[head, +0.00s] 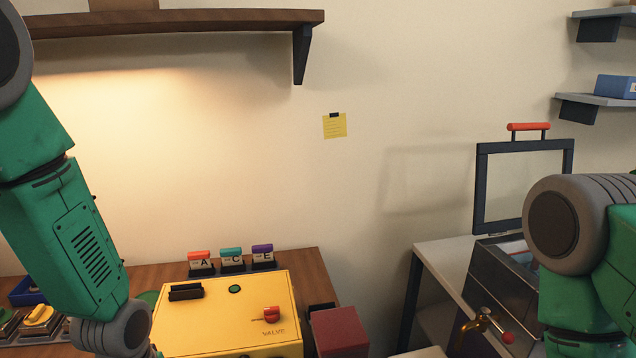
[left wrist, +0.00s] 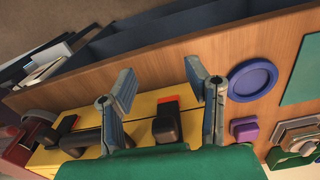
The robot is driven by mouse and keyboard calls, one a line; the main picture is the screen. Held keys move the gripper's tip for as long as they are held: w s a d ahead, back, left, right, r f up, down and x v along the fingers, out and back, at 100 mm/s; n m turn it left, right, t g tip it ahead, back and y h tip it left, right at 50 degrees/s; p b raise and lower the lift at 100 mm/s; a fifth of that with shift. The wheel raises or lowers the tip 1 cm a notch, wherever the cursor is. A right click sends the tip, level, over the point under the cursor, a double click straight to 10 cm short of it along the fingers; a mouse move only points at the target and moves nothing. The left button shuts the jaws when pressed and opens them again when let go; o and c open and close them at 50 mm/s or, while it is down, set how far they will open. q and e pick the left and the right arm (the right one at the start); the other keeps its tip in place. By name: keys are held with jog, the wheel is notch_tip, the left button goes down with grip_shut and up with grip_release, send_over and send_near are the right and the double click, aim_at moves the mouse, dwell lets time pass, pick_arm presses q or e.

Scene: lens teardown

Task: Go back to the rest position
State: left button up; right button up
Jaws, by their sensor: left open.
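My left gripper (left wrist: 162,78) shows in the left wrist view with its two grey fingers spread wide apart. A black piece with a red end (left wrist: 167,124) shows between the fingers over the yellow box (left wrist: 142,105); nothing is visibly gripped. In the head view my left arm (head: 75,235) comes down at the left edge, and its gripper is out of the picture. My right arm (head: 590,255) is at the right edge; its gripper does not show. The yellow box (head: 215,325) marked VALVE has a red knob (head: 271,314), a black handle (head: 186,292) and a green button (head: 235,289).
Blocks A (head: 201,263), C (head: 232,260) and E (head: 263,257) stand behind the box. A dark red box (head: 339,332) is to its right. A wooden shelf (head: 180,22) overhangs the table. A framed panel (head: 480,190) and brass tap (head: 487,320) are near my right arm.

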pick_arm(q)
jog(key=s+a+f+m+b, duration=0.1)
jog(key=s+f+b, duration=0.7)
jog(key=s+f, duration=1)
notch_tip(320, 180, down, 4)
jog(key=shift+r+m, duration=0.1)
jog(key=shift+m, duration=0.6)
pick_arm(e)
notch_tip(320, 180, down, 10)
jog(key=shift+r, duration=0.2)
pick_arm(q)
jog(key=shift+a, duration=0.1)
jog(key=shift+w, duration=0.1)
